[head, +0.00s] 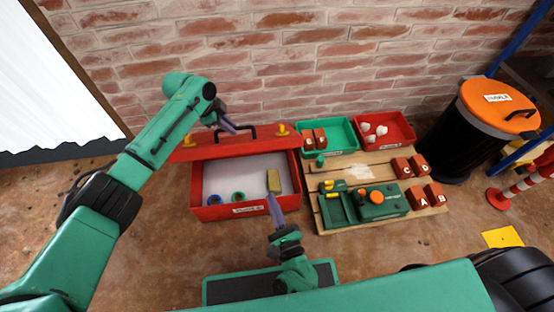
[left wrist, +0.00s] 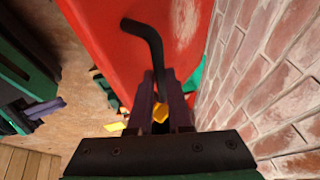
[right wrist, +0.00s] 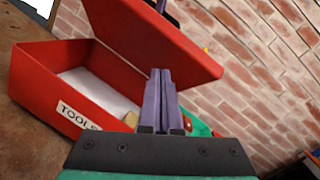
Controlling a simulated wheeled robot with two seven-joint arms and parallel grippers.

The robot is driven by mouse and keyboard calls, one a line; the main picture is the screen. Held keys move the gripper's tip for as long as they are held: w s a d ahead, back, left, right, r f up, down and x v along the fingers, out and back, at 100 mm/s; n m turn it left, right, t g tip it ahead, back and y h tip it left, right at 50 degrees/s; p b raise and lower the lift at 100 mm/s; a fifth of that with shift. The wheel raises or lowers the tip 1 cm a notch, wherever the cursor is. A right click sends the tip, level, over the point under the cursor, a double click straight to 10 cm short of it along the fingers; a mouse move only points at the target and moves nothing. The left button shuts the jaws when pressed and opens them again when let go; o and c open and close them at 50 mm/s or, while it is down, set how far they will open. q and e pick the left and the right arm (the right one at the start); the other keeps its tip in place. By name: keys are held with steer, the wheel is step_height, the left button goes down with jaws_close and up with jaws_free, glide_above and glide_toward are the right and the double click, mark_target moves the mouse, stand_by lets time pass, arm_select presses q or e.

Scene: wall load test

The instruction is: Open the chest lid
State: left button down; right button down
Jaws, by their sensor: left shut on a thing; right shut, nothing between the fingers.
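The red chest (head: 240,211) stands on the floor near the brick wall; in the right wrist view (right wrist: 95,105) its label reads TOOLS. Its red lid (head: 235,146) is raised and tilted at the wall side, leaving the pale inside visible. The lid has a black handle (left wrist: 152,40). My left gripper (head: 232,128) is shut on the handle; its fingers (left wrist: 161,112) close around one end of it. My right gripper (head: 271,198) is shut and empty at the chest's front right; its fingers (right wrist: 160,75) are together in the right wrist view.
In the chest are a yellowish block (head: 274,181) and two small round items. To the right are a pallet (head: 375,170) with labelled red blocks, a green tray (head: 342,126) and a red tray (head: 398,140). A black bin with an orange lid (head: 500,105) stands far right.

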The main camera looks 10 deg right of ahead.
arm_select(q)
steer(key=shift+a+f, duration=0.2)
steer(key=shift+a, duration=0.05)
arm_select(e)
steer(key=d+f+m+t+h, duration=0.1)
steer(key=d+f+m+h, duration=0.2)
steer(key=m, duration=0.5)
glide_toward(276, 150)
steer(key=w+f, duration=0.3)
steer(key=w, duration=0.1)
steer(key=w+r, duration=0.2)
steer(key=shift+w+a+r+m+h, duration=0.2)
steer(key=shift+r+m+h, duration=0.1)
steer(key=shift+r+h, duration=0.1)
